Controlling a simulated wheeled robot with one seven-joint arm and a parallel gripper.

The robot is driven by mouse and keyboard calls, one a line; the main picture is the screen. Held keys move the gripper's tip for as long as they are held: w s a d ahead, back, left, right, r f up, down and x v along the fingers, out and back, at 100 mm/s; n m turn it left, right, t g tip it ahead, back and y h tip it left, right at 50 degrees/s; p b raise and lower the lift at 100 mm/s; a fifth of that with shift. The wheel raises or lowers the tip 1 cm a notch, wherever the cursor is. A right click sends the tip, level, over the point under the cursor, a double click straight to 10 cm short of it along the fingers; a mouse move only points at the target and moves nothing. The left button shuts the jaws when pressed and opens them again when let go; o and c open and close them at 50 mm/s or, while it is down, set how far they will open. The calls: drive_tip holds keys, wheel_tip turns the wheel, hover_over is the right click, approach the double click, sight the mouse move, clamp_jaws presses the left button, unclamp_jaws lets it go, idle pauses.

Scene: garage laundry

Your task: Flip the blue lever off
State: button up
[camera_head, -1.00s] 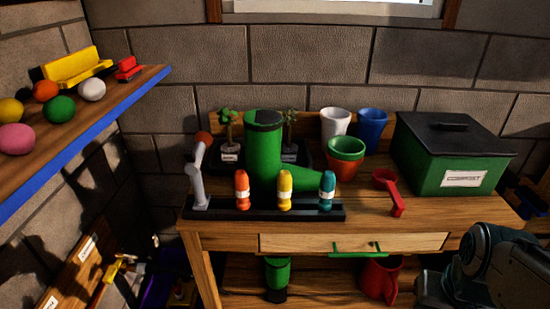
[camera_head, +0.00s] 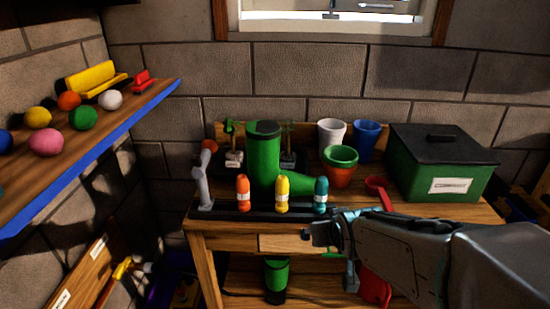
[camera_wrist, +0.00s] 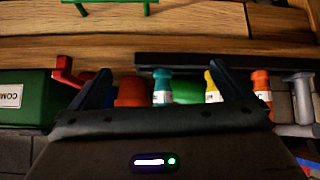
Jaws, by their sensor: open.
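The blue lever (camera_head: 321,194) is a teal upright handle with a white band, rightmost of three on a black rail (camera_head: 262,214) at the bench front. It also shows in the wrist view (camera_wrist: 162,88). My gripper (camera_head: 312,233) is open and empty, in front of the bench, just below and near the blue lever in the head view. In the wrist view my fingers (camera_wrist: 160,70) spread to either side of the blue lever, with the yellow lever (camera_wrist: 211,88) close to one finger. No contact with the blue lever is visible.
The yellow lever (camera_head: 282,194) and orange lever (camera_head: 243,193) stand left of the blue one. A green boot-shaped object (camera_head: 265,160) stands behind. A red scoop (camera_head: 380,190), pots (camera_head: 340,165) and a green compost bin (camera_head: 435,170) are to the right. A drawer front (camera_head: 280,243) lies below.

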drive_tip(key=w+a+r+n+t+y+p, duration=0.1)
drive_tip(key=w+a+r+t+y, duration=0.1)
drive_tip(key=w+a+r+t, duration=0.3)
drive_tip(key=n+t+y+p, duration=0.2)
drive_tip(key=t+y, duration=0.1)
drive_tip(key=y, duration=0.1)
approach(268, 143)
drive_tip(key=x, duration=0.7)
drive_tip(key=shift+w, duration=0.2)
drive_tip(key=shift+p+x, duration=0.3)
drive_tip(key=shift+x, duration=2.45)
drive_tip(key=shift+f, duration=0.1)
drive_tip(key=c, duration=2.1)
